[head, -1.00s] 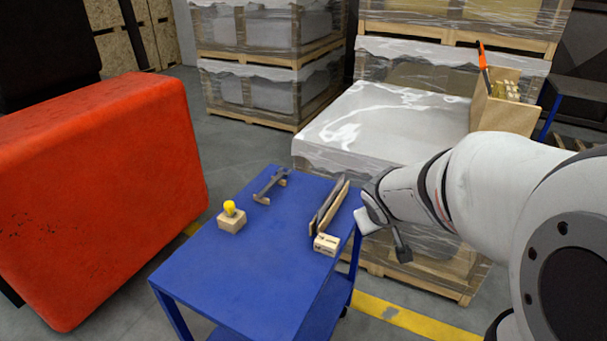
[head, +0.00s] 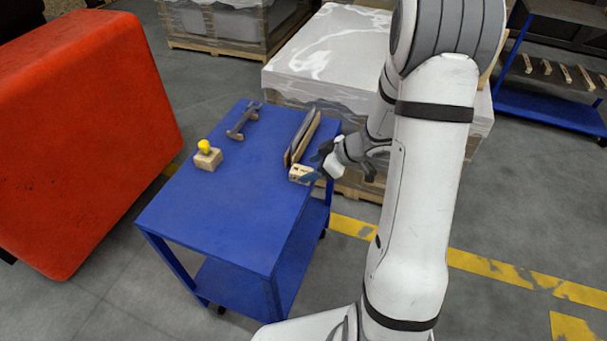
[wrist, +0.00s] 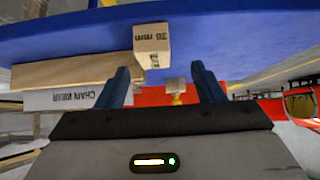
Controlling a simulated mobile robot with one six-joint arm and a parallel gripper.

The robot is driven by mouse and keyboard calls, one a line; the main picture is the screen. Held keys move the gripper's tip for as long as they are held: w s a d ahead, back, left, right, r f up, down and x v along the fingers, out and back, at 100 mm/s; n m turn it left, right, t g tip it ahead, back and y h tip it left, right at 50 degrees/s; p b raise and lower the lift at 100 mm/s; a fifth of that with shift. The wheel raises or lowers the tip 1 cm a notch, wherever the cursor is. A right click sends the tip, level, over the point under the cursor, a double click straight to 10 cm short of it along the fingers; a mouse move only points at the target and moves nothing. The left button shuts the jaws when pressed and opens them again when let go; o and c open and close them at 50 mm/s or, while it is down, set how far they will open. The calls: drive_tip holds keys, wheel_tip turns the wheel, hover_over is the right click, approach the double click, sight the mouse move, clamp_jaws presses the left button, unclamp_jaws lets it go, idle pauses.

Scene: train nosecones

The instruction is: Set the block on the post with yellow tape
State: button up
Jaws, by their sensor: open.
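A small pale wooden block (head: 301,174) with dark printed markings sits near the right edge of the blue cart top (head: 225,215). It also shows in the wrist view (wrist: 151,45), just beyond the fingertips and nearer the left finger. My gripper (head: 317,164) is open and empty at the cart's right edge, close beside the block. In the wrist view its two dark blue fingers (wrist: 160,72) stand apart, with no visible grip on the block. A wooden piece with a yellow knob (head: 207,154) stands at the cart's left.
A long wooden and dark holder (head: 301,140) lies just behind the block. A grey caliper-like tool (head: 243,121) lies at the back left. A red bulky body (head: 85,130) stands left of the cart, and a wrapped pallet (head: 330,50) behind. The cart top's front is clear.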

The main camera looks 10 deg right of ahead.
sight(303, 171)
drive_tip(key=x, duration=0.2)
drive_tip(key=b+x, duration=0.1)
drive_tip(key=x, duration=0.2)
drive_tip(key=shift+w+d+f, duration=0.1)
drive_tip(key=shift+w+f, duration=0.15)
drive_tip(key=shift+w, duration=0.05)
drive_tip(key=c, duration=1.1)
drive_tip(key=shift+c, duration=0.2)
